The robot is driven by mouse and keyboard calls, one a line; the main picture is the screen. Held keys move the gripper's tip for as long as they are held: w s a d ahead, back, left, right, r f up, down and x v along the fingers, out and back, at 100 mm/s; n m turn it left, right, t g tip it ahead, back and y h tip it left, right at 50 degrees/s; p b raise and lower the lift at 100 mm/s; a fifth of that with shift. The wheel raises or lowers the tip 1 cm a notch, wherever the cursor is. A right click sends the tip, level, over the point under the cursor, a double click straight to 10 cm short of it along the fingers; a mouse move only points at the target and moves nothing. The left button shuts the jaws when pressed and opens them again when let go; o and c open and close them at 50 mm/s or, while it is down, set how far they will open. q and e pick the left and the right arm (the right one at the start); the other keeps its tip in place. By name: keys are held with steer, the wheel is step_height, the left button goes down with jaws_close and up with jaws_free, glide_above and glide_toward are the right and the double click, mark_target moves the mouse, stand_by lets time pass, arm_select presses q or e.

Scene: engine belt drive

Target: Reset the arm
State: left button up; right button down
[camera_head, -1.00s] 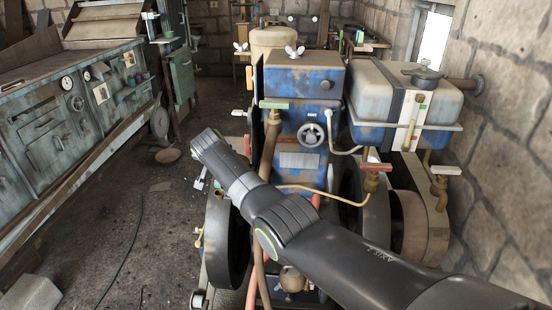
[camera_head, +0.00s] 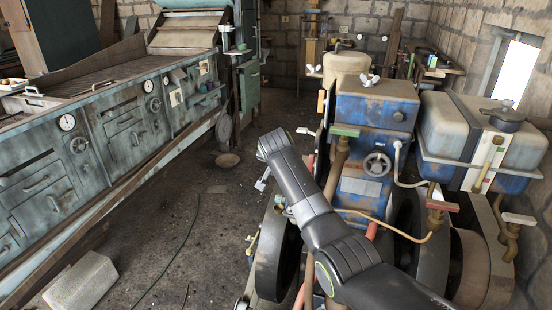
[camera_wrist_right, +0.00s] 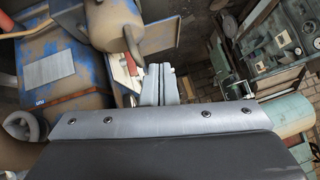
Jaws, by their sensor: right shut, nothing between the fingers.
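My right arm (camera_head: 325,230) reaches in from the lower right of the head view and lies across the front of the blue engine (camera_head: 370,125). Its wrist end (camera_head: 275,143) is to the left of the engine, over the floor. In the right wrist view my right gripper (camera_wrist_right: 159,70) is shut, its two grey fingers side by side with nothing between them. Blue, worn machine parts (camera_wrist_right: 60,62) show to the left of the fingers there. My left gripper is in neither view.
A long grey-green cabinet bench (camera_head: 125,130) runs along the left side. A pale block (camera_head: 82,281) lies on the floor in front of it. The tank (camera_head: 470,130) and red-handled valve (camera_head: 440,205) are at right. Open floor (camera_head: 190,220) lies between bench and engine.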

steer(key=s+a+r+b, duration=0.1)
steer(key=s+a+r, duration=0.1)
steer(key=s+r, duration=0.1)
steer(key=s+d+f+n+g, duration=0.1)
steer(key=s+d+f+g, duration=0.1)
steer(key=s+d+f, duration=0.85)
steer(key=s+d+f+g, duration=0.1)
steer(key=s+d+f, duration=0.6)
steer(key=s+f, duration=0.5)
steer(key=s+d+f+n+g, duration=0.1)
steer(key=s+d, duration=0.2)
steer(key=s, duration=0.7)
steer(key=s+d+f+n+g, duration=0.1)
steer(key=s+d+n, duration=0.1)
steer(key=s, duration=0.9)
steer(key=s+d+f+n, duration=0.1)
steer(key=s+d, duration=0.2)
steer(key=s, duration=0.7)
step_height(320, 180, down, 24)
steer(key=d+g, duration=0.1)
steer(key=g, duration=0.1)
steer(key=s+a+f+g, duration=0.1)
steer(key=s+f, duration=1.4)
steer(key=f, duration=0.2)
steer(key=shift+a, duration=0.15)
